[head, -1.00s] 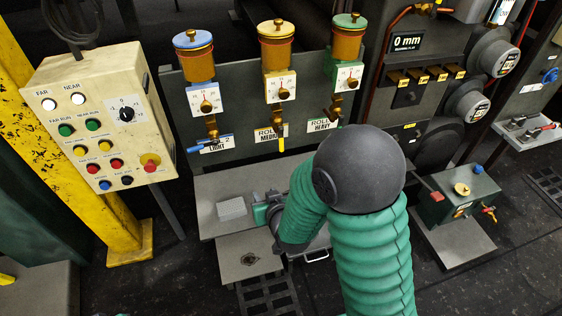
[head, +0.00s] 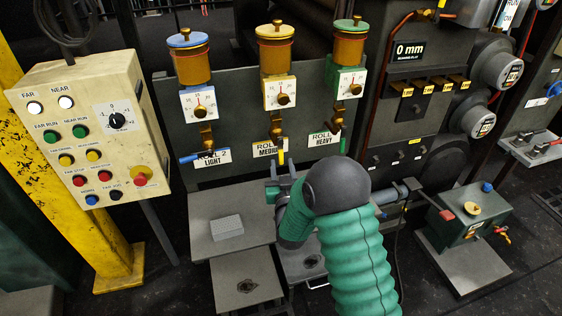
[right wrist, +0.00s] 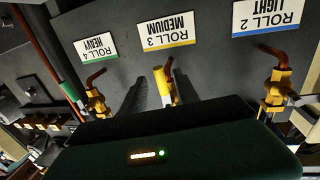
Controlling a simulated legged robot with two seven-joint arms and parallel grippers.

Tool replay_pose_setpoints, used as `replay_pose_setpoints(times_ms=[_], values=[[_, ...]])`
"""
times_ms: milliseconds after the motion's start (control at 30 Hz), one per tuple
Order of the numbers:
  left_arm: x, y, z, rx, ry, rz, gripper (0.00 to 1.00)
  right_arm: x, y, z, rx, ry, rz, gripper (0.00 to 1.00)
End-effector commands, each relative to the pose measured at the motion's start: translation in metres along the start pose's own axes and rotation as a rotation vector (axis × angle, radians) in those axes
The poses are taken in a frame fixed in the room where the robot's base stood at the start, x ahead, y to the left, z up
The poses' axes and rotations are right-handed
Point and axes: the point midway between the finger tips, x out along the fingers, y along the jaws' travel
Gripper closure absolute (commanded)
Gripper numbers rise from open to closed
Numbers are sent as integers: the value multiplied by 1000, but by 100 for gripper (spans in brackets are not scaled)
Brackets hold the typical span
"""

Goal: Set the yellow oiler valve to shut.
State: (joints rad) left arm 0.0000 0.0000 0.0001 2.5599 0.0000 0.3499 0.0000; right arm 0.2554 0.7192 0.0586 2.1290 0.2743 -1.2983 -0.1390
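The yellow oiler (head: 275,55) is the middle of three on the dark panel, above the label ROLL 3 MEDIUM. Its brass valve (head: 277,128) hangs below the dial, with the yellow handle (head: 281,157) pointing down. My right gripper (head: 282,168) is open just below and in front of that handle. In the right wrist view, which is upside down, the yellow handle (right wrist: 162,86) shows between the two dark fingers of my right gripper (right wrist: 156,78). I cannot tell whether either finger touches it. My left gripper is not in view.
The blue oiler (head: 190,60) stands left, its blue handle (head: 188,158) pointing sideways. The green oiler (head: 349,45) stands right, its green handle (head: 343,146) pointing down. A button box (head: 95,120) is at the left. A grey block (head: 227,227) lies on a low plate below.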

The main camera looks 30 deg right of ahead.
Motion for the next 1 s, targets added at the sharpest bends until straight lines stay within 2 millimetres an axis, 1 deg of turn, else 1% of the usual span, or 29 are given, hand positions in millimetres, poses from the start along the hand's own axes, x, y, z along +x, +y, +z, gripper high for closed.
replay_pose_setpoints(times_ms=[33,100,200,300,500,700,800,1000], values=[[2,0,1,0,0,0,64,10,1,1,1,2,2,63],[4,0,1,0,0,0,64,22,0,1,1,1,1,63],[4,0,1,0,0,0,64,32,0,1,1,0,0,63],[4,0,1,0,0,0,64,35,0,0,0,-1,-1,63],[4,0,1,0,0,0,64,35,0,0,0,-1,-1,63],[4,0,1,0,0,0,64,35,0,0,0,-1,-1,89],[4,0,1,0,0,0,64,35,0,0,0,-1,-1,100],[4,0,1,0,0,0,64,35,0,0,0,0,-1,100]])
